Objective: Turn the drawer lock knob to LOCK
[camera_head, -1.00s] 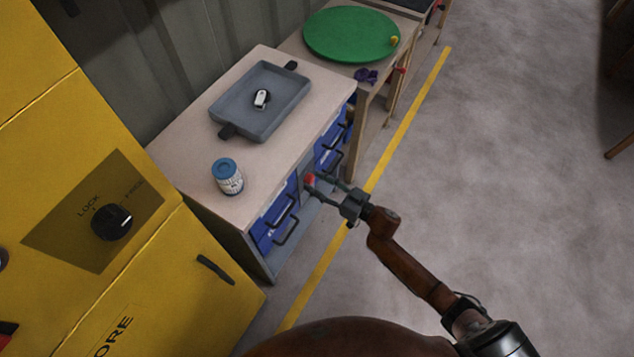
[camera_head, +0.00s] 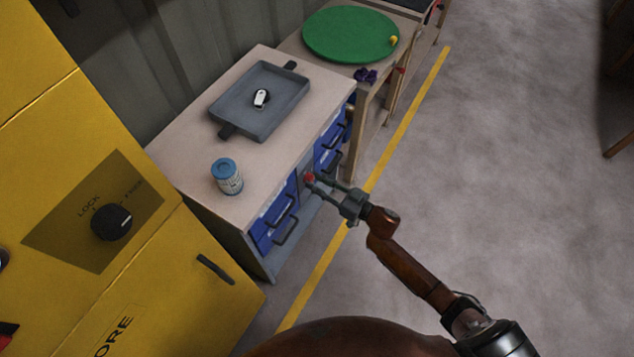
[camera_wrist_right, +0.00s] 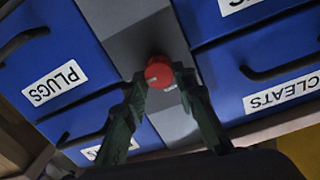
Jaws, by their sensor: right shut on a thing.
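A red round knob (camera_head: 309,177) sits on the grey panel between the blue drawers. It also shows in the right wrist view (camera_wrist_right: 158,73), with a small pale mark on its face. My right gripper (camera_head: 316,182) is at the knob, with its two dark fingers (camera_wrist_right: 163,88) on either side of it, shut on it. A black knob (camera_head: 110,224) with a white pointer mark is on the yellow cabinet, beside the word LOCK (camera_head: 89,205); its mark faces right. No gripper is near the black knob. My left gripper is not in view.
The drawer bench (camera_head: 180,150) holds a grey tray (camera_head: 235,115) and a blue-lidded jar (camera_head: 228,177). Drawer handles (camera_head: 286,231) stick out beside the red knob. The yellow cabinet (camera_head: 150,290) stands at left. The floor (camera_head: 500,180) at right is open.

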